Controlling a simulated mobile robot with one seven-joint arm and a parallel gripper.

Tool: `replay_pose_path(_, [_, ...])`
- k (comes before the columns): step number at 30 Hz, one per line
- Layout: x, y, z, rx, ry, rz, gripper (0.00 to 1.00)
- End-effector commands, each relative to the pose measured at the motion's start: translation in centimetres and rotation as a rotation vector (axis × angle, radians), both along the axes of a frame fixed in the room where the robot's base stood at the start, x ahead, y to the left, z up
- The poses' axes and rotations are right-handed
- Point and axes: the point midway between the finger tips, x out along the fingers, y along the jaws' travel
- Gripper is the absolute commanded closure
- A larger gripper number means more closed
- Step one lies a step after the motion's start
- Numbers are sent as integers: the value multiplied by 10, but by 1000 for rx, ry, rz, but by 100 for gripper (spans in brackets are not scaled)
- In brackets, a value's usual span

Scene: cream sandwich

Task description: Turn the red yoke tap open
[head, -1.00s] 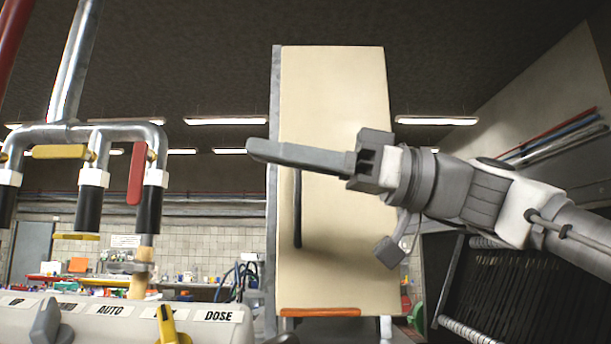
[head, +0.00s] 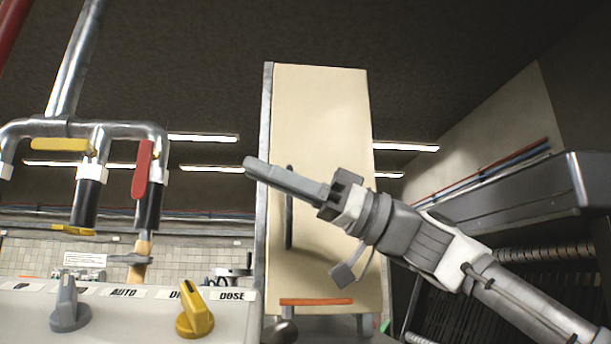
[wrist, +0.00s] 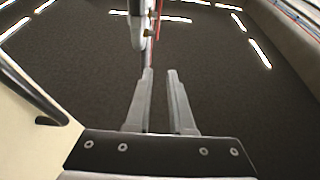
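The red yoke tap handle (head: 143,169) hangs lengthwise along the rightmost branch of the metal pipe yoke (head: 120,131), above a black sleeve, at the left of the head view. In the wrist view a thin red strip (wrist: 158,18), seemingly this handle, shows beside a pipe beyond the fingertips. My gripper (head: 248,165) is in the air to the right of the handle, about level with it and clearly apart. Its fingers point left. In the wrist view my gripper (wrist: 160,73) is open with a narrow, empty gap.
A yellow handle (head: 60,145) sits on the yoke to the left. Below is a white panel (head: 130,318) with a grey knob (head: 69,304) and a yellow knob (head: 195,314). A cream door (head: 325,120) with a dark bar handle stands behind my gripper.

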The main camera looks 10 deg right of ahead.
Motion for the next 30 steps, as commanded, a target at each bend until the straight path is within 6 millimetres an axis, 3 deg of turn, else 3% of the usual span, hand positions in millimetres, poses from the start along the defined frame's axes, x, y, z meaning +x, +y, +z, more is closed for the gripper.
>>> replay_pose_path(4, [13,9,-7,27,17,23,79])
replay_pose_path(23, [21,138,0,20,16,20,79])
replay_pose_path(30, [22,134,9,-70,19,12,79])
